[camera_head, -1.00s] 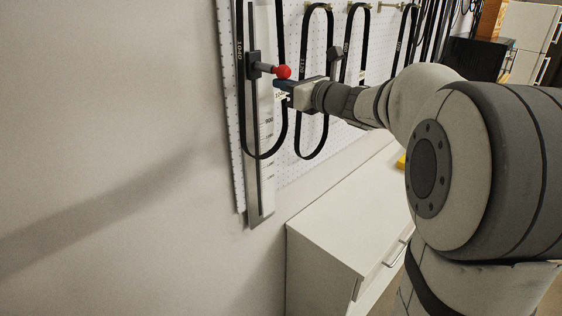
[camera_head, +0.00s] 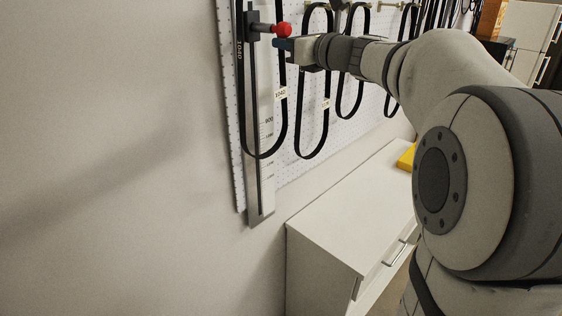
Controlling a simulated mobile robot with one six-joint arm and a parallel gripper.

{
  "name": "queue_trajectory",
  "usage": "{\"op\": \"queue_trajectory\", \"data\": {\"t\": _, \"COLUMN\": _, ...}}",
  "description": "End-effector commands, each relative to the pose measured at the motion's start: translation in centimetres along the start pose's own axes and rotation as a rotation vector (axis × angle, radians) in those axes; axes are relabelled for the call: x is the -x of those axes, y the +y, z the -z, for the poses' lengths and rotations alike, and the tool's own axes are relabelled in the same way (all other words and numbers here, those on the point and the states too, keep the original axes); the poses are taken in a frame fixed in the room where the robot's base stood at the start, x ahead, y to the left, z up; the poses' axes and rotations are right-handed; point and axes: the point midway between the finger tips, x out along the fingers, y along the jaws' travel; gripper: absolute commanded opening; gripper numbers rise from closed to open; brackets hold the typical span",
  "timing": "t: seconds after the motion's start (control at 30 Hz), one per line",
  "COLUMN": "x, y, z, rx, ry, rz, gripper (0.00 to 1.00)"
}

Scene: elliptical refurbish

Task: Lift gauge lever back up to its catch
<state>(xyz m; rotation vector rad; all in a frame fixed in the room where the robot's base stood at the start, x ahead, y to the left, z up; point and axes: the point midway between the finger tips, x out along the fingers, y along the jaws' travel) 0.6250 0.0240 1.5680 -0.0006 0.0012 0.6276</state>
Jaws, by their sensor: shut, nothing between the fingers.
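The gauge lever is a dark slider with a short rod ending in a red knob (camera_head: 283,29). Its slider block (camera_head: 253,26) sits on the upright gauge rail (camera_head: 258,190), near the top of the picture. My gripper (camera_head: 279,44) is shut with nothing between its fingers. Its fingertips are just under the red knob and seem to touch it from below, though exact contact is hard to tell. No catch can be made out; the rail's top is outside the picture.
Black belts (camera_head: 325,120) hang in loops from the white pegboard (camera_head: 291,165), close around the gauge and my gripper. A white cabinet (camera_head: 335,225) stands below, with a yellow object (camera_head: 406,157) on it. The wall to the left is bare.

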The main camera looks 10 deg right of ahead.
Motion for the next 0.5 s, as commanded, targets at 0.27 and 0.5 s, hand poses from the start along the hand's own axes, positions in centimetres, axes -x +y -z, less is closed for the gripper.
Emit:
{"op": "queue_trajectory", "data": {"t": 0.27, "x": 0.1, "y": 0.0, "z": -1.9, "rx": 0.001, "ry": -0.004, "rz": 0.000, "gripper": 0.00}}
{"op": "queue_trajectory", "data": {"t": 0.5, "x": 2.5, "y": 0.0, "z": -1.2, "rx": 0.001, "ry": -0.003, "rz": 0.002, "gripper": 0.00}}
